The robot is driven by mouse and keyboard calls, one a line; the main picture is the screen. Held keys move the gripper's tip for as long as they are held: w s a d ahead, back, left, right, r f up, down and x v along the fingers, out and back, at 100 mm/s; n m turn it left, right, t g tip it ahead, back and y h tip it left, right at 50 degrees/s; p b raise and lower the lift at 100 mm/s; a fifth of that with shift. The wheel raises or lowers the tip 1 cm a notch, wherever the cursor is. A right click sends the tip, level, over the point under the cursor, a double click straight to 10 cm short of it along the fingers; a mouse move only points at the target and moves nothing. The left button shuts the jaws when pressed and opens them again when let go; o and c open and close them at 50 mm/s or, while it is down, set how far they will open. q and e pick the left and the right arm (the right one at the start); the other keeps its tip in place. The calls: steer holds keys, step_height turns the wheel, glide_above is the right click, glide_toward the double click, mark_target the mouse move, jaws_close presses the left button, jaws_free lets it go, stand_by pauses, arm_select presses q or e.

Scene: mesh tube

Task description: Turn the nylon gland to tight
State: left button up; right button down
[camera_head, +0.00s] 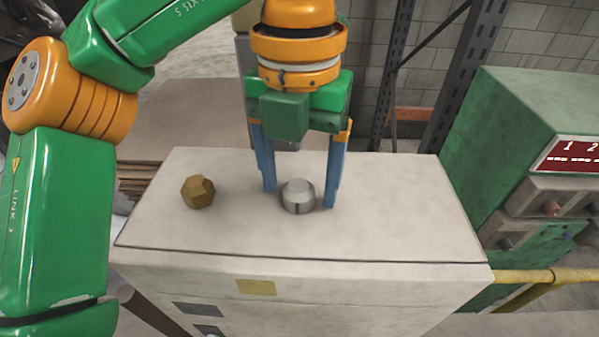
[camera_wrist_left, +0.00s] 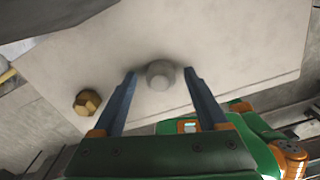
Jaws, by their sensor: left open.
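The pale grey nylon gland (camera_head: 298,196) stands on the top of the light cabinet, with a dark mark on its front side. My left gripper (camera_head: 300,198) points down over it with its two blue fingers open, one on each side of the gland. Small gaps show between the fingers and the gland. In the left wrist view the gland (camera_wrist_left: 160,74) sits between the fingertips of the left gripper (camera_wrist_left: 162,74). My right gripper is not in view.
A brass faceted fitting (camera_head: 198,191) is on the cabinet top (camera_head: 400,220) left of the gland. A green machine (camera_head: 530,140) with a red display stands at the right. A yellow pipe (camera_head: 540,275) runs below it. The right part of the top is clear.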

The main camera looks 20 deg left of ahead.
arm_select(q)
steer(key=shift+s+r, duration=0.1)
steer(key=shift+s, duration=0.25)
steer(key=shift+c, duration=0.7)
jaws_close()
